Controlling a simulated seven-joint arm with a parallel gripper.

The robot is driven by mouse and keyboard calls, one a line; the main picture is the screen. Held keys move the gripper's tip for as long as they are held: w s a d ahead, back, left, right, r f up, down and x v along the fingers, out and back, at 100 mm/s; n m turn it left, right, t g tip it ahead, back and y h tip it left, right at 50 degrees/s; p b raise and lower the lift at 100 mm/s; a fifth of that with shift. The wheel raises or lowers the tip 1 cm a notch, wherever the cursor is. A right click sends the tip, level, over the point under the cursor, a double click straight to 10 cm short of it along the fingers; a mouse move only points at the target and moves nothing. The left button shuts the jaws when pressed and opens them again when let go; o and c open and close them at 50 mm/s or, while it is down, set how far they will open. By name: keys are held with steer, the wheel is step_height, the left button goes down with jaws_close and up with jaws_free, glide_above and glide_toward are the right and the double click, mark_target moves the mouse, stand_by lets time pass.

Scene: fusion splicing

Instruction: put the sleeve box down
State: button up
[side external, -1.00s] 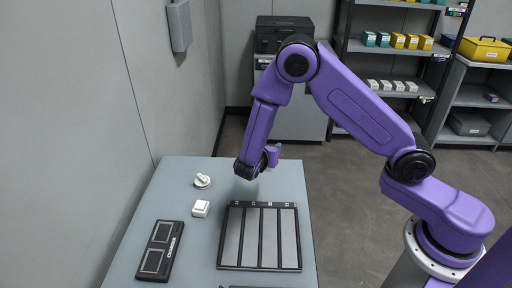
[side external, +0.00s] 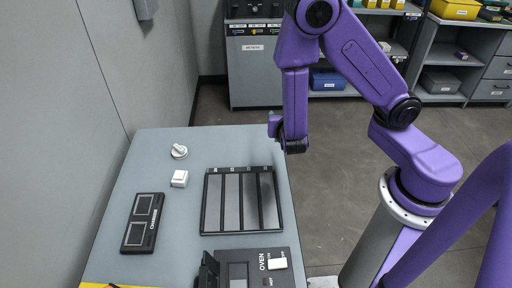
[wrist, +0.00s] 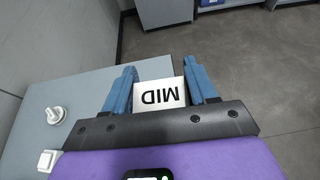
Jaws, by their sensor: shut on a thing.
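My gripper (side external: 275,124) is above the back right corner of the grey table, beyond the tray's far edge. In the wrist view its blue fingers (wrist: 162,84) are shut on a white box marked MID (wrist: 159,96), which I take as the sleeve box. The label reads upside down there. In the side view the held box cannot be made out behind the wrist and fingers. The grey table (side external: 150,260) lies below and left of my gripper.
A black-framed tray with several lanes (side external: 203,205) lies mid-table. Left of it are a white round fitting (side external: 179,151), a small white block (side external: 180,178) and a black two-panel pad (side external: 143,222). The oven (side external: 262,250) carries a white piece (side external: 277,263). The back table area is clear.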

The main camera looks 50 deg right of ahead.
steer(key=shift+s+d+r, duration=0.1)
steer(key=shift+s+d, duration=0.45)
steer(key=shift+s, duration=0.2)
steer(key=w+f, duration=0.3)
steer(key=w, duration=0.1)
steer(key=w+f, duration=0.3)
steer(key=w, duration=0.2)
steer(key=w+d+f, duration=0.1)
steer(key=w+f, duration=0.2)
steer(key=w, duration=0.1)
steer(key=shift+w+d+f, duration=0.1)
steer(key=shift+w+f, duration=0.35)
steer(key=shift+f, duration=1.55)
steer(key=shift+f, duration=0.15)
steer(key=o, duration=1.1)
steer(key=shift+c, duration=0.2)
